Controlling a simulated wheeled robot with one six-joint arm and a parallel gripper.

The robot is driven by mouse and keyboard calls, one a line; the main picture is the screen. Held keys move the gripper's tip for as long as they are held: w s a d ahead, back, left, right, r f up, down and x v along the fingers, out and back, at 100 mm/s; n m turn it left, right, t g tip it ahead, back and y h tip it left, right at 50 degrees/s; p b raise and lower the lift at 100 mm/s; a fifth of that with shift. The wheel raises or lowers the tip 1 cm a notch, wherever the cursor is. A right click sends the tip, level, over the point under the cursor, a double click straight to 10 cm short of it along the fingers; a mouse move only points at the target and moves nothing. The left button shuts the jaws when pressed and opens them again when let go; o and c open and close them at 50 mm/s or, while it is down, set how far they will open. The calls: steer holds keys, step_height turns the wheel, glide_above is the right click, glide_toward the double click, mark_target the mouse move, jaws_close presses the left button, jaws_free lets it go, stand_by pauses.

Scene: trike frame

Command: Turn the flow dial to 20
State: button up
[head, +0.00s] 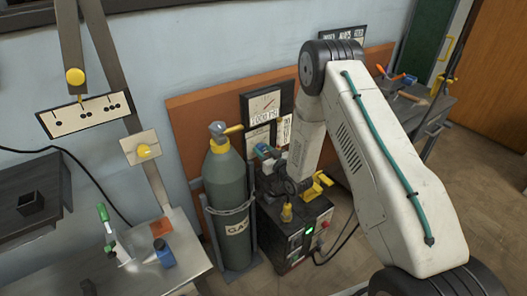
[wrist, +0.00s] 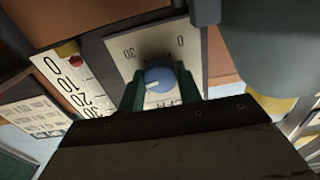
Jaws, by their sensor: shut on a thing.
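The flow dial's blue knob (wrist: 158,76) sits on a pale plate (wrist: 125,52) in the wrist view. The plate reads 30 at upper left and 0 at upper right, upside down. A white mark on the knob points to the lower left; I cannot tell the exact reading. My gripper (wrist: 160,88) has a green finger on each side of the knob and is shut on it. In the head view the dial is hidden or too small to tell, behind my wrist beside the gas cylinder (head: 226,190).
A scale strip (wrist: 75,85) marked 0 to 30 with a red ball (wrist: 67,77) stands left of the dial. The cylinder (wrist: 265,45) is close on the right. A welder box (head: 295,235) stands below my arm; a bench (head: 170,255) is at left.

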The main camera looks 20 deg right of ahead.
steer(key=n, duration=0.6)
steer(key=shift+n, duration=0.3)
stand_by(0.5)
steer(key=o, duration=1)
steer(key=v, duration=0.8)
steer(key=shift+w, duration=0.1)
